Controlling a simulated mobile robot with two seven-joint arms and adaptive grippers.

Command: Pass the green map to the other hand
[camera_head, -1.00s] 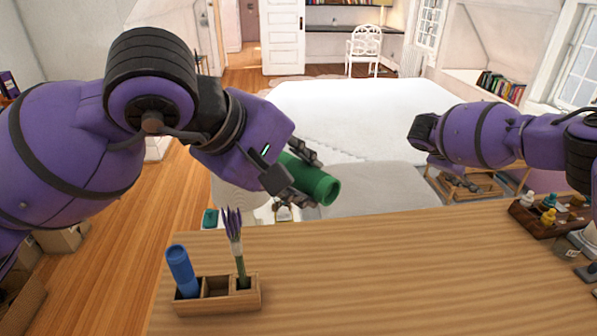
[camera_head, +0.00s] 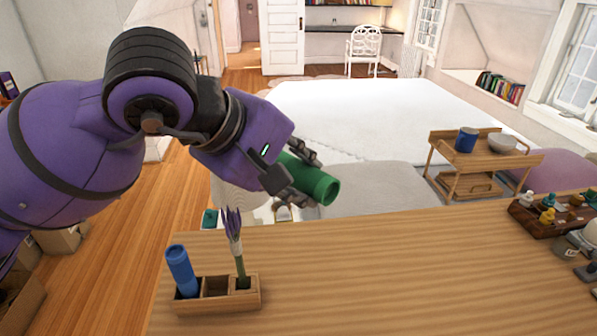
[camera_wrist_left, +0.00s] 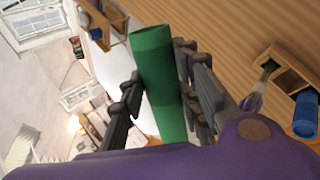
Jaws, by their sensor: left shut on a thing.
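The green map (camera_head: 318,184) is a rolled tube. My left gripper (camera_head: 296,178) is shut on it and holds it in the air past the table's far edge, with one open end pointing right and toward me. In the left wrist view, the green map (camera_wrist_left: 158,80) stands between the two dark fingers of my left gripper (camera_wrist_left: 160,95), its far end sticking out beyond them. My right gripper and right arm do not show in either current view.
A wooden table (camera_head: 380,270) fills the front, its middle clear. A wooden holder (camera_head: 217,305) at left carries a blue tube (camera_head: 181,268) and a lavender sprig (camera_head: 236,240). A tray of small pieces (camera_head: 548,215) sits at right. A cart (camera_head: 478,165) stands beyond.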

